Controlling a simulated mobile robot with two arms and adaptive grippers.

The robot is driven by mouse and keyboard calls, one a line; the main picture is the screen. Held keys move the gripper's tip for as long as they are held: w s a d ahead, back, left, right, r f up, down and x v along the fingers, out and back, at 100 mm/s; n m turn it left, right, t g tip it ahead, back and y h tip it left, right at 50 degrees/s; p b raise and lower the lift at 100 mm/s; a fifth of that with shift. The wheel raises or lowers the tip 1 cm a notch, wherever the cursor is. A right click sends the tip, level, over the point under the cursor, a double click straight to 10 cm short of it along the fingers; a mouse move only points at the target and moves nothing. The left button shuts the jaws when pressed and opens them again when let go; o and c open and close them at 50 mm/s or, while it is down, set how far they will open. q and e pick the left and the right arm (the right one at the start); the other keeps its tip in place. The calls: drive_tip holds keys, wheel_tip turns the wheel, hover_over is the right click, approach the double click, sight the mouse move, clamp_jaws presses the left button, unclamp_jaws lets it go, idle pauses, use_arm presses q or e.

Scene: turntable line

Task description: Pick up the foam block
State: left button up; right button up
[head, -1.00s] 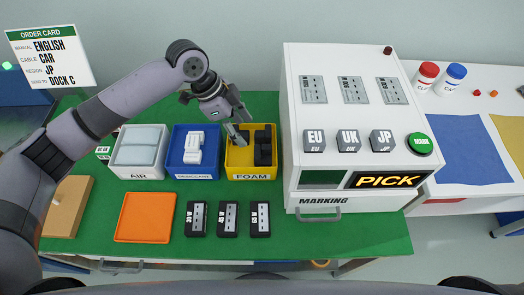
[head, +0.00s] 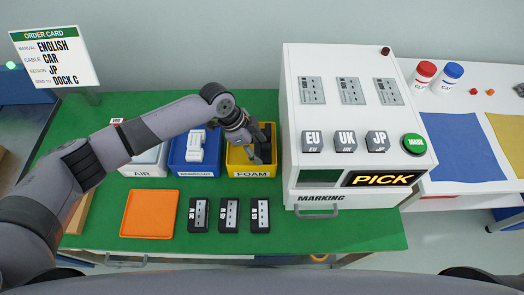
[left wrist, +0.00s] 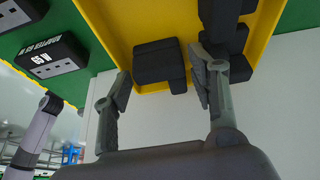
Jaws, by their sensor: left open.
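The yellow foam bin (head: 233,160) stands on the green table in the head view, labelled FOAM. Several dark foam blocks lie in it, partly hidden by my arm. My left gripper (head: 258,155) points down into this bin. In the left wrist view its open fingers (left wrist: 163,86) are to either side of a dark foam block (left wrist: 157,62), with nothing clearly held. More dark blocks (left wrist: 222,25) lie close beside the right finger in that view. The yellow bin wall (left wrist: 112,22) also shows there. My right gripper is not in view.
The blue bin (head: 177,160) with white pieces is just left of the foam bin. The white marking machine (head: 300,175) stands close on the right. An orange tray (head: 150,214) and several dark labelled blocks (head: 229,215) lie in front.

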use_arm(q)
drive_tip(key=c, duration=0.5)
drive_tip(key=shift+r, duration=0.1)
